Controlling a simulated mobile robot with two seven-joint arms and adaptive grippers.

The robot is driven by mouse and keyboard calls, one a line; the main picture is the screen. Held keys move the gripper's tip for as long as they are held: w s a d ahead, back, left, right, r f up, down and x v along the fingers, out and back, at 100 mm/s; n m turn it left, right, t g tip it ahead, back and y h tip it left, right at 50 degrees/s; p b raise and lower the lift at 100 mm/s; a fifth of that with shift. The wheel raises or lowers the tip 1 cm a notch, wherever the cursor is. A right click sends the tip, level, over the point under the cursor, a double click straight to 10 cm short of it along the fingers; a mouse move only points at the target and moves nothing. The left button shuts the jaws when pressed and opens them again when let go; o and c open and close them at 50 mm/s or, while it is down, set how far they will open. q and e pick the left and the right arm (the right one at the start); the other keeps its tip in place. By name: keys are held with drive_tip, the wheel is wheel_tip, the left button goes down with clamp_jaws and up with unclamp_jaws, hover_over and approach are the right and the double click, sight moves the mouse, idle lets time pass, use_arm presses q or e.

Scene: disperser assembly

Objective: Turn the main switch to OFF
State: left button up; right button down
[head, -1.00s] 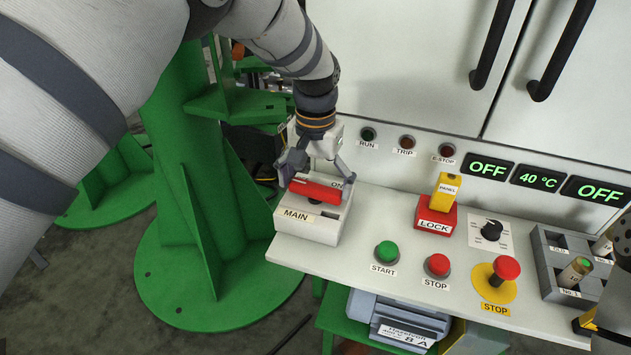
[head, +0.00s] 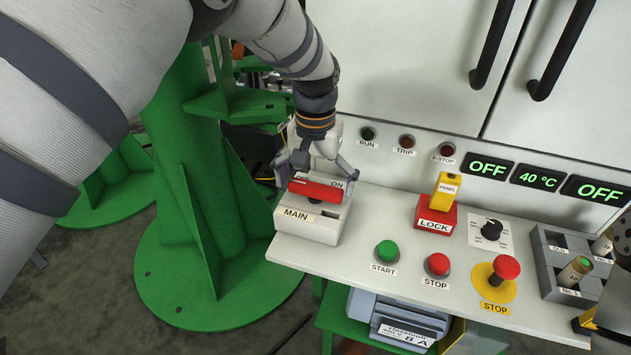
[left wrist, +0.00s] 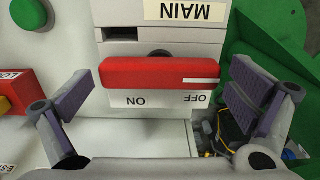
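The main switch is a grey box labelled MAIN (head: 308,227) at the left end of the panel shelf, with a red handle (head: 317,191) on top. In the left wrist view the red handle (left wrist: 150,73) lies straight across the picture, and its white line is at the right end, beside the OFF label (left wrist: 197,98). The ON label (left wrist: 136,102) is at its left. My left gripper (head: 317,172) is open above the switch. Its fingers stand beyond the two ends of the handle, with gaps in the left wrist view. A dark part at the right edge may be my right gripper (head: 592,322); its fingers are unclear.
A red LOCK block with a yellow key (head: 447,190), START (head: 387,251) and STOP (head: 437,264) buttons and an emergency stop (head: 506,268) stand to the right. A grey holder (head: 560,290) is farther right. A green column (head: 180,160) stands left of the shelf.

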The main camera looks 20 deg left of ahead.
sight(315, 186)
use_arm(q)
wheel_tip(315, 186, up, 12)
idle(0.4)
